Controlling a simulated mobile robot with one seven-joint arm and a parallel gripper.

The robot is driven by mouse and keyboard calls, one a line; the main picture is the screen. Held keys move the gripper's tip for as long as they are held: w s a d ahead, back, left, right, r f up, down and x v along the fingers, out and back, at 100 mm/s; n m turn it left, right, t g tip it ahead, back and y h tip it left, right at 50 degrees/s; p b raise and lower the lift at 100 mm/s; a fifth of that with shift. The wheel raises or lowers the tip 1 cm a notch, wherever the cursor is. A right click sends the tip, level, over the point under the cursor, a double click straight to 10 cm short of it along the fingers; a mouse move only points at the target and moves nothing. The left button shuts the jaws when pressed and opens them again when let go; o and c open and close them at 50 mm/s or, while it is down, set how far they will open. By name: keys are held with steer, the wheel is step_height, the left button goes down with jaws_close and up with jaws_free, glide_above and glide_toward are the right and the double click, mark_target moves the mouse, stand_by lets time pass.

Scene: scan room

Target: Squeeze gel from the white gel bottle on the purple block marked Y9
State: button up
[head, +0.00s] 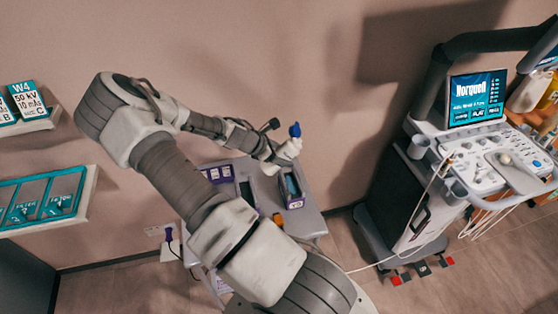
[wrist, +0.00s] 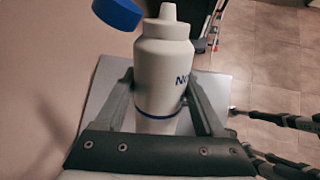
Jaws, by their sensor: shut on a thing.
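My gripper (wrist: 158,95) is shut on the white gel bottle (wrist: 163,65), with one finger on each side of its body. The bottle has a pointed white nozzle, a blue band low down and partly hidden dark lettering. A blue cap (wrist: 118,13) shows at the upper left of the nozzle, off its tip. In the head view the bottle (head: 289,149) is small in my gripper (head: 275,160) above the grey table, with the blue cap (head: 295,130) at its top. Purple blocks (head: 216,174) are on the table; no Y9 mark is legible.
The grey table (head: 308,222) stands against the wall, partly hidden by my arm. A purple-edged holder (head: 291,190) and an orange item (head: 278,218) are on it. An ultrasound cart (head: 420,190) stands right, its cable crossing the floor. Wall shelves (head: 45,200) are left.

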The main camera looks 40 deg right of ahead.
steer(key=d+r+g+h+b, duration=0.1)
steer(key=r+h, duration=0.2)
steer(key=s+d+r+n+g+h+b, duration=0.1)
steer(key=r+h, duration=0.2)
steer(key=r, duration=0.1)
steer(key=d+r+g+h+b, duration=0.1)
steer(key=r+h, duration=0.1)
steer(key=r, duration=0.2)
steer(key=shift+s+h+b, duration=0.3)
steer(key=shift+h, duration=0.1)
